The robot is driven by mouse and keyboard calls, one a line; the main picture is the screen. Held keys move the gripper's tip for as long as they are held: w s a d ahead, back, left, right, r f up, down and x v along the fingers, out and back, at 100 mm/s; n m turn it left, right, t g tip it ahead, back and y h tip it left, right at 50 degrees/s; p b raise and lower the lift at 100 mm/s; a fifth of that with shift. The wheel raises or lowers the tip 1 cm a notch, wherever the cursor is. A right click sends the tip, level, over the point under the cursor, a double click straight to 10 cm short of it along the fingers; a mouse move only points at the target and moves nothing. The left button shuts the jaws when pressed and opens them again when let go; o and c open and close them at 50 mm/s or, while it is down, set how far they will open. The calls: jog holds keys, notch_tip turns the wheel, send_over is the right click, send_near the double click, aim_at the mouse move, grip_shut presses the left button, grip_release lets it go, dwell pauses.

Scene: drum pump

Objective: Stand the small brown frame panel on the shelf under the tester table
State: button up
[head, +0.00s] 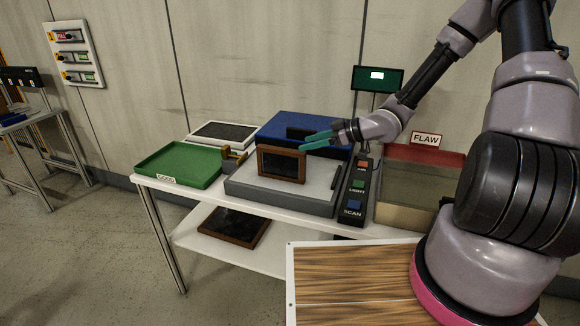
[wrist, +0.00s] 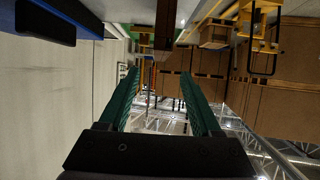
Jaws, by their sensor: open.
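A brown frame panel (head: 282,164) with a dark face stands upright on the grey tester bed (head: 325,205) on the white table. A second brown-framed dark panel (head: 235,226) lies on the shelf (head: 264,256) under the table, partly covered by the tabletop edge. My gripper (head: 318,140) has teal fingers pointing left, just above and behind the upright panel's top right. In the wrist view my gripper (wrist: 160,85) is open, with nothing held between the fingers. A brown strip (wrist: 165,24) at the top of that view may be the panel's edge; I cannot tell.
A green tray (head: 180,165) is at the table's left, a blue block (head: 300,125) behind the tester. A button column (head: 355,190) and a FLAW bin (head: 415,185) are to the right. A wood-grain board (head: 345,270) lies in front.

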aim_at(286, 150)
jog(key=x, duration=0.5)
jog(key=shift+s, duration=0.25)
jog(key=x, duration=0.6)
jog(key=shift+w+d+f, duration=0.1)
jog(key=shift+f, duration=0.05)
grip_shut()
dwell(0.9)
